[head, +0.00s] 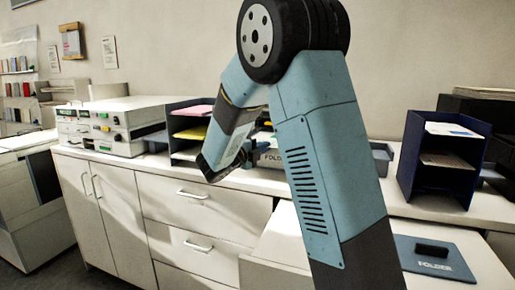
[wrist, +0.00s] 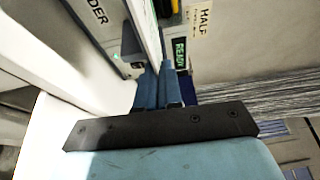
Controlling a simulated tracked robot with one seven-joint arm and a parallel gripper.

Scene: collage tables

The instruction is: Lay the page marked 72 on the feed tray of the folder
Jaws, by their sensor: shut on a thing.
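My gripper (wrist: 160,88) is shut on a thin pale sheet (wrist: 146,32), seen nearly edge-on between the blue fingers in the wrist view. No number on it can be read, so I cannot tell whether it is page 72. The folder (head: 272,160), a grey machine lettered FOLDER, stands on the counter and is partly hidden by my arm in the head view. Its lettered side (wrist: 95,18) shows close by at the top left of the wrist view. My gripper (head: 246,153) appears in front of the folder's left part. I cannot make out the feed tray clearly.
A three-level paper rack (head: 190,133) stands left of the folder, beside a white machine (head: 115,125). A dark blue sorter (head: 443,158) stands right. A blue mat (head: 405,250) lettered FOLDER bears a black block (head: 432,250). Green READY (wrist: 179,53) and HALF (wrist: 203,18) labels show.

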